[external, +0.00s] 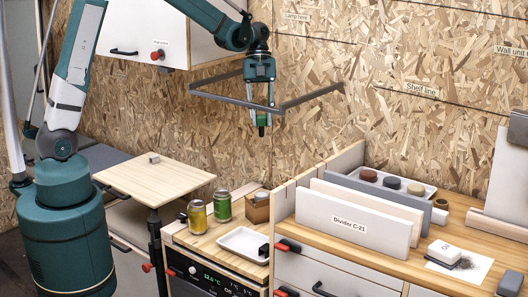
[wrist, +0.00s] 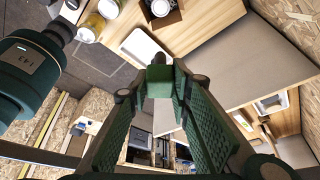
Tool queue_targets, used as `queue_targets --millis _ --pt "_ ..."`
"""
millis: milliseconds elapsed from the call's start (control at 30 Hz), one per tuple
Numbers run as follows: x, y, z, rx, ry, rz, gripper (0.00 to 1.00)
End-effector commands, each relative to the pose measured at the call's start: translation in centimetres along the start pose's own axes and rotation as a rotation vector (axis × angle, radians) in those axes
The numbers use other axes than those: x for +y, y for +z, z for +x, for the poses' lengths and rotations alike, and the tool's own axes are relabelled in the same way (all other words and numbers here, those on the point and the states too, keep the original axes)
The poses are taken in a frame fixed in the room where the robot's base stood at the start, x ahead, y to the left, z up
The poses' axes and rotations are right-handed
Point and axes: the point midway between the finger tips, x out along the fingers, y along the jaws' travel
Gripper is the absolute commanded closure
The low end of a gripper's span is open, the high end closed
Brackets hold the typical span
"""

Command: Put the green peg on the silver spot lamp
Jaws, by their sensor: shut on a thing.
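My gripper (external: 262,108) hangs in the air before the chipboard wall, pointing down. Its fingers are shut on the green peg (external: 262,119), which hangs roughly upright with a dark lower end. In the wrist view the green peg (wrist: 160,80) sits between the two fingertips; the fingers hide its sides. I cannot surely pick out the silver spot lamp. A small grey block (external: 153,158) lies on the small wooden table at left, well away from my gripper; I cannot tell whether it is the lamp.
A grey bar frame (external: 285,107) juts from the wall around my gripper's height. Upright dividers (external: 352,222) stand at right. A white cabinet (external: 130,35) hangs upper left.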

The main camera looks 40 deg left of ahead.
Motion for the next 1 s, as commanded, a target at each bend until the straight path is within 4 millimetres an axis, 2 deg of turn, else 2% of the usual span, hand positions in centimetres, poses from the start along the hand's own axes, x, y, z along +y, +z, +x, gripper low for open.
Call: queue_targets --millis 33,200,400,600,1000 --pt "0.0 0.6 1.4 0.000 0.000 0.000 0.93" --pt "0.0 2.3 5.6 0.000 0.000 0.000 0.93" --pt "0.0 3.7 9.0 0.000 0.000 0.000 0.93" --pt "0.0 4.4 10.6 0.000 0.000 0.000 0.93" --pt "0.0 4.5 10.8 0.000 0.000 0.000 0.93"
